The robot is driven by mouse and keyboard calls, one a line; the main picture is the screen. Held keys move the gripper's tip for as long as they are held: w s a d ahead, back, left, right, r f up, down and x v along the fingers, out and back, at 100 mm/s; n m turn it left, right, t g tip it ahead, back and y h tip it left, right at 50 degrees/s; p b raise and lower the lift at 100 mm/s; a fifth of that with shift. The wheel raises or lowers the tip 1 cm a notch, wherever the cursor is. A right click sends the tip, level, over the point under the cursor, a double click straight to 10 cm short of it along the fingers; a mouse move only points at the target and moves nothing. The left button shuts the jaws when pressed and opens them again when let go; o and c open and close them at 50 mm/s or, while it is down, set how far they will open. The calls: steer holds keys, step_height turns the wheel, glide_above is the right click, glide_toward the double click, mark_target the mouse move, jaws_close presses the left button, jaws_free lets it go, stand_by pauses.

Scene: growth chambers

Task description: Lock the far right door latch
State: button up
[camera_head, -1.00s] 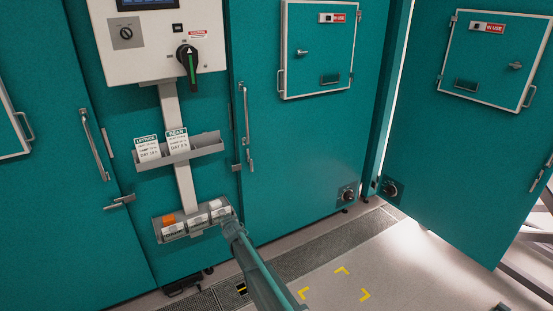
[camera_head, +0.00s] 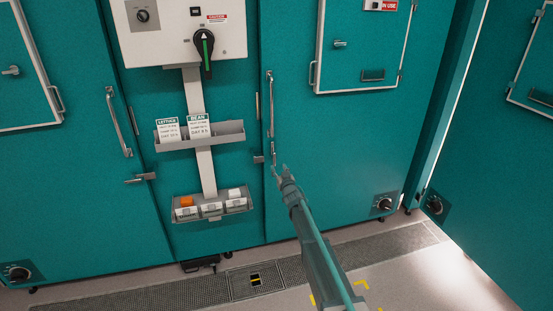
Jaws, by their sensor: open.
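The far right door (camera_head: 500,165) is a teal panel at an angle to the others, with a bright gap on its left. Its latch is outside the picture. The teal door left of it (camera_head: 345,145) looks closed. That door's latch lever (camera_head: 273,153) hangs upright below a long handle (camera_head: 270,105), beside a small catch (camera_head: 258,159). My gripper (camera_head: 283,174) appears just below and right of this lever. It is open and empty; I cannot tell whether it touches anything.
The left door has a latch lying level (camera_head: 140,179). Between the doors are a control panel (camera_head: 145,40), a card shelf (camera_head: 172,144) and a lower bin (camera_head: 212,215) with small boxes. Dark knobs (camera_head: 383,204) sit low on the doors. Open floor (camera_head: 430,275) lies front right.

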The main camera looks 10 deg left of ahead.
mark_target(275, 159)
steer(key=p+x, duration=0.2)
steer(key=x, duration=0.8)
steer(key=shift+w+d+p, duration=0.15)
steer(key=shift+w+p, duration=0.1)
steer(key=shift+p, duration=0.15)
jaws_close()
